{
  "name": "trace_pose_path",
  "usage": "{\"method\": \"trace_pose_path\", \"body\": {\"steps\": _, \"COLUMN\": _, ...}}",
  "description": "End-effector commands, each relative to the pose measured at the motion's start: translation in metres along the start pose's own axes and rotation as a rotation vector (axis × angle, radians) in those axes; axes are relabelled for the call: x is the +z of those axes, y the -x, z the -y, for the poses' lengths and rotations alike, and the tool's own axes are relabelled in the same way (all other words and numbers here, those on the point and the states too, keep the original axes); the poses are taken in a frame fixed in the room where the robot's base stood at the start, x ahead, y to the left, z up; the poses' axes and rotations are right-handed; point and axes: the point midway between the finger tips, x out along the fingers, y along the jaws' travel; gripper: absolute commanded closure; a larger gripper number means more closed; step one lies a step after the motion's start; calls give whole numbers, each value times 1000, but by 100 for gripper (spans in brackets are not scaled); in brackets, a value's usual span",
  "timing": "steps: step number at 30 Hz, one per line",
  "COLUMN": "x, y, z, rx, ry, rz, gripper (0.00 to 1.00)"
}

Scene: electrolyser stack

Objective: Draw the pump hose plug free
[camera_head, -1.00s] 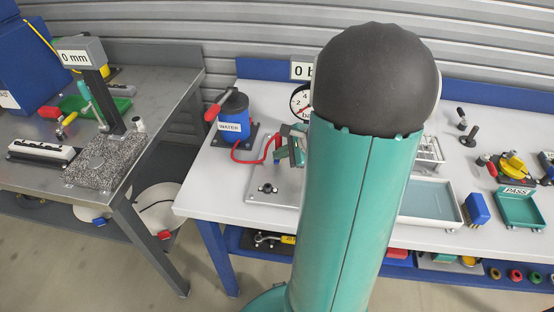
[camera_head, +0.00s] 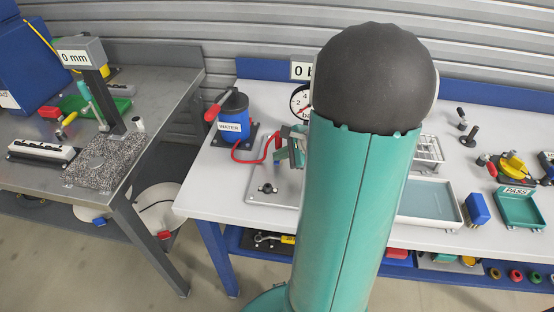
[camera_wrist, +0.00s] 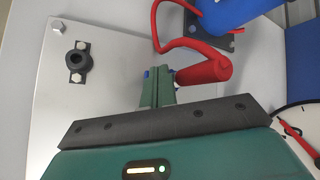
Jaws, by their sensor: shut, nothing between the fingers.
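The blue pump (camera_head: 233,122) labelled WATER stands at the left of the white bench. A red hose (camera_head: 262,156) runs from it to my gripper (camera_head: 292,148). In the wrist view, the hose (camera_wrist: 160,30) curves to a thick red plug (camera_wrist: 205,72). My gripper (camera_wrist: 158,88) is shut and empty, with its green fingertips just left of the plug. A black round fitting (camera_wrist: 76,62) with an open hole is on the metal plate (camera_wrist: 110,50).
A pressure dial (camera_head: 300,101) stands behind my gripper and also shows in the wrist view (camera_wrist: 300,130). My arm covers the bench middle. A grey tray (camera_head: 430,204), blue block (camera_head: 477,208) and green PASS tray (camera_head: 520,208) stand at the right.

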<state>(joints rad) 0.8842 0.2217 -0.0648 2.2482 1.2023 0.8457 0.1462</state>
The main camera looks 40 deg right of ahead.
Motion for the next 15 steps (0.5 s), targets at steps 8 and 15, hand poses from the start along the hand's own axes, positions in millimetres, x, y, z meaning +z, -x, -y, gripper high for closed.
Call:
{"method": "trace_pose_path", "body": {"steps": 8, "x": 8, "y": 10, "z": 8, "rx": -1, "ry": 1, "rz": 0, "gripper": 100}}
{"method": "trace_pose_path", "body": {"steps": 15, "x": 8, "y": 11, "z": 8, "rx": 0, "ry": 0, "rz": 0, "gripper": 100}}
